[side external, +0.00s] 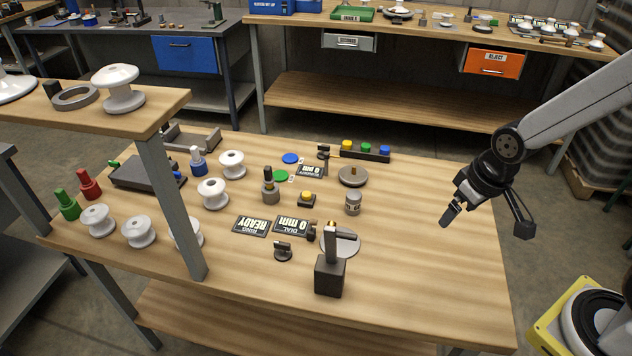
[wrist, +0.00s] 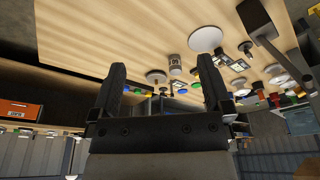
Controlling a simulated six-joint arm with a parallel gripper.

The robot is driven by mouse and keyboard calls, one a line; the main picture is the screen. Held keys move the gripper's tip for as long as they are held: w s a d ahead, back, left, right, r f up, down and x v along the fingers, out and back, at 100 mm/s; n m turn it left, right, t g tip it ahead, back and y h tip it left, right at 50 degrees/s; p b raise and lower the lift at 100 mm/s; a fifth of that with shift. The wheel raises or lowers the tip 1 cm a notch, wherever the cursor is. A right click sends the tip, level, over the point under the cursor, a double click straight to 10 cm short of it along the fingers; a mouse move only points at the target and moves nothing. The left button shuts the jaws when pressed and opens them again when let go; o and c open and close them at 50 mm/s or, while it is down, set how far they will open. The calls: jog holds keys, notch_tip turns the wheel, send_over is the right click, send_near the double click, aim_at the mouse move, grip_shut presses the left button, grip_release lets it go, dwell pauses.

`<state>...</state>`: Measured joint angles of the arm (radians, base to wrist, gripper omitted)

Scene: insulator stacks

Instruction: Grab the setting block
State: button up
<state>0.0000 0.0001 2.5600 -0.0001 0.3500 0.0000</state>
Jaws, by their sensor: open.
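My gripper (side external: 450,212) is open and empty above the right part of the wooden table. Its two fingers stand apart in the wrist view (wrist: 162,64), with nothing between them at close range. No part is labelled as the setting block, and I cannot tell for sure which it is. One candidate is a small dark block with a yellow top (side external: 306,199) at mid-table, left of my gripper. A larger dark block with an upright post (side external: 329,277) stands near the front edge. It also shows at the upper right of the wrist view (wrist: 256,18).
A small grey jar (side external: 353,204) stands between the yellow-topped block and my gripper. A pale round plate (side external: 340,242) lies behind the post. Label cards (side external: 252,226) and several white insulators (side external: 212,194) crowd the left. A raised shelf (side external: 125,115) overhangs there. The table's right side is clear.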

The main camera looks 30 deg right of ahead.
jog(key=m+t+y, duration=0.4)
jog(key=m+y, duration=0.8)
jog(key=m, duration=1.2)
send_near(348, 198)
jog(key=shift+f+x, duration=0.25)
jog(key=shift+x, duration=0.9)
jog(key=shift+w+d+f, duration=0.15)
jog(key=shift+w+d, duration=0.15)
jog(key=shift+w, duration=0.05)
jog(key=shift+x, duration=1.3)
jog(key=shift+f, duration=0.1)
jog(key=shift+x, duration=2.55)
jog(key=shift+w+d, duration=0.1)
